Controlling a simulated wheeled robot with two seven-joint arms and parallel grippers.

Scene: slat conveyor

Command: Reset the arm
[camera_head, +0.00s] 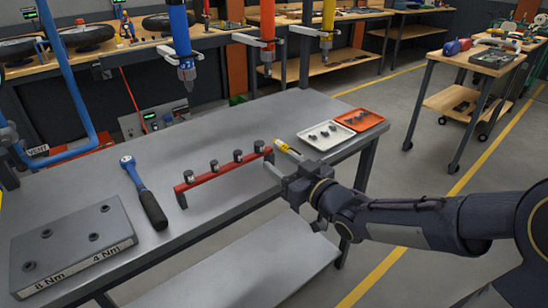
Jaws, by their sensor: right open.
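My right arm comes in from the right, and its gripper (277,160) is open and empty. Its fingertips are close to the right end of a red rack (225,178) that carries several dark sockets on a grey table (165,255). I cannot tell whether the gripper touches the rack. My left gripper does not show.
A blue-headed ratchet wrench (147,195) and a grey block (72,248) marked 8 Nm and 4 Nm lie on the table's left. A white tray (314,145) and an orange tray (372,124) hold small parts at the right. Blue (181,40), orange and yellow tools hang above.

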